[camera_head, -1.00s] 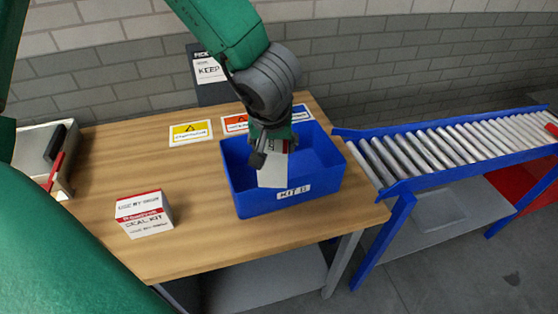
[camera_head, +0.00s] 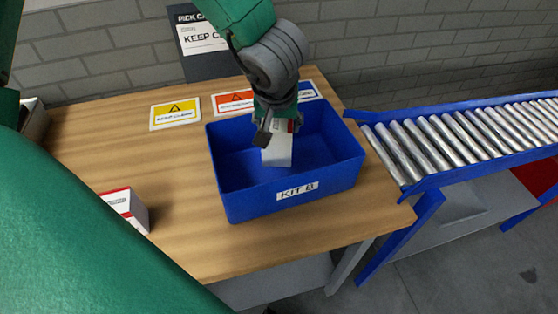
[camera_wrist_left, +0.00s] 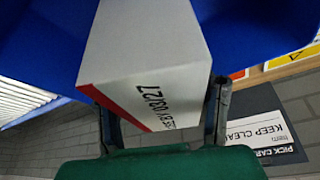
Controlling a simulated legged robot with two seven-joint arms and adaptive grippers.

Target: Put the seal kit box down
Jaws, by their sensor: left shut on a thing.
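My left gripper (camera_head: 276,132) is shut on a white box with a red band (camera_head: 278,153), which I take as the seal kit box. It is held inside the outline of the blue bin (camera_head: 250,207) marked KIT B, behind the front wall. Whether its lower end touches the bin floor, I cannot tell. Another white and red box (camera_head: 128,212) stands on the table, partly hidden by my green arm part. My right gripper is not in view.
A roller conveyor (camera_head: 450,140) with blue rails adjoins on the right. A dark KEEP CLEAR sign (camera_head: 200,40) stands at the back.

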